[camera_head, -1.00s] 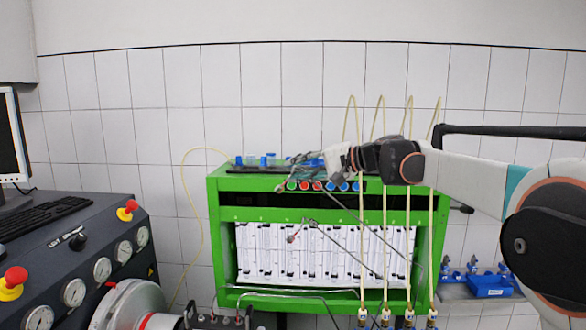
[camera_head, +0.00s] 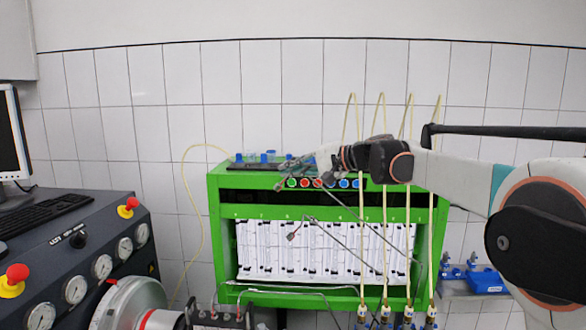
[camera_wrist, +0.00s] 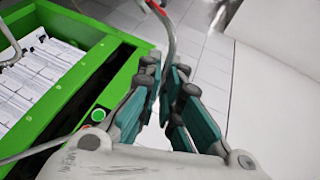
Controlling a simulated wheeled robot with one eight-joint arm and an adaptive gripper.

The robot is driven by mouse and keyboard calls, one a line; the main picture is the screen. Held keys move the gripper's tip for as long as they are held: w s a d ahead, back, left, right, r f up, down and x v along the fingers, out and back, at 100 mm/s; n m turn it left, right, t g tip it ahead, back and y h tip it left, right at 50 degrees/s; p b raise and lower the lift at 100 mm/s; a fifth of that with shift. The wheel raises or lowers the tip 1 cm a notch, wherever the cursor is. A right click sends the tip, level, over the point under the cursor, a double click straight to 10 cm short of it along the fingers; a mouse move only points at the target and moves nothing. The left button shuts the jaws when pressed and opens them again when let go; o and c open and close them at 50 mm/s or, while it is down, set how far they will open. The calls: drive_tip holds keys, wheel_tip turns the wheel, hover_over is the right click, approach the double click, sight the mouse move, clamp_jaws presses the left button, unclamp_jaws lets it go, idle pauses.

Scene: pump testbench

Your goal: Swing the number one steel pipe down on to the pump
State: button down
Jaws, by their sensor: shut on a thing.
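My gripper (camera_head: 283,180) is in front of the green bench's top edge in the camera_head view, pointing left. In the camera_wrist view its teal-padded fingers (camera_wrist: 165,85) are close together on a thin, curved grey steel pipe (camera_wrist: 172,38) with a reddish stretch near its top. I cannot read a number on this pipe. The part of it between the fingers is hidden. The pump, seen as a dark block with upright fittings (camera_head: 218,318), is at the bottom of the camera_head view, below and left of my gripper, cut off by the frame edge.
The green bench (camera_head: 222,200) has coloured buttons and a white printed panel (camera_head: 265,250). Thin steel pipes cross its front, one bent (camera_head: 335,232). Yellow hoses (camera_head: 385,235) hang at right. A console with gauges (camera_head: 103,269) stands at left. A blue box (camera_head: 487,283) is at right.

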drive_tip(key=a+f+n+g+h+b, duration=0.1)
drive_tip(key=a+f+h+b, duration=0.3)
drive_tip(key=a+f, duration=1.3)
drive_tip(key=a+f+h+b, duration=0.2)
drive_tip(key=a+f, duration=0.3)
drive_tip(key=f, duration=0.7)
drive_tip(key=a+f+n+h+b, duration=0.1)
drive_tip(key=a+f+b, duration=0.3)
drive_tip(key=f, duration=0.8)
drive_tip(key=shift+w+a+f+g+h, duration=0.3)
drive_tip(key=shift+a+f+h, duration=0.1)
drive_tip(key=shift+a+h, duration=0.55)
drive_tip(key=c, duration=1.8)
unclamp_jaws()
drive_tip(key=shift+w+a+f, duration=0.15)
